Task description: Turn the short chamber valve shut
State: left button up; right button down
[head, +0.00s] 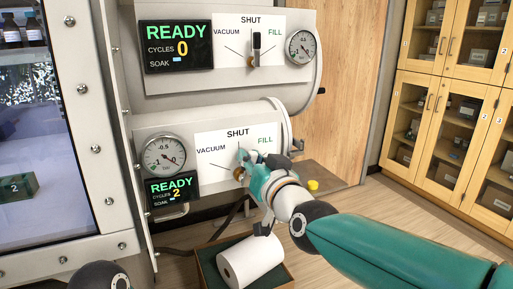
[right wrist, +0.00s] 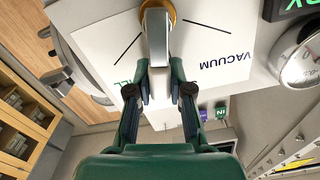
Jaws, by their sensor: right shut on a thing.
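The lower chamber's valve panel (head: 222,143) is white, marked SHUT at the top, VACUUM at the left and FILL at the right. Its metal valve lever (right wrist: 158,45) turns on a brass hub (right wrist: 172,14). In the right wrist view the panel is upside down, and the lever lies between the VACUUM and FILL lines, on the SHUT side. My right gripper (head: 246,157) is shut on this lever; the fingertips (right wrist: 159,74) stand either side of it. In the head view the gripper hides most of the lever. My left gripper is out of view.
The upper chamber's black valve lever (head: 256,44) points up to SHUT. A gauge (head: 163,155) and a READY display (head: 171,189) sit left of the lower panel. A paper roll (head: 250,262) lies in a box below. Wooden cabinets (head: 450,100) stand at the right.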

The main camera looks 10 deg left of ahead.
jog(key=shift+s+a+f+n+p, duration=0.1)
jog(key=shift+s+a+n+p, duration=0.15)
jog(key=shift+n+p, duration=0.4)
jog(key=shift+s+a+f+n+p, duration=0.1)
jog(key=shift+a+n+p, duration=0.2)
jog(key=shift+n, duration=0.55)
jog(key=c, duration=1)
grip_release()
jog(key=shift+c, duration=0.2)
jog(key=shift+r, duration=0.15)
jog(key=shift+s+d, duration=0.1)
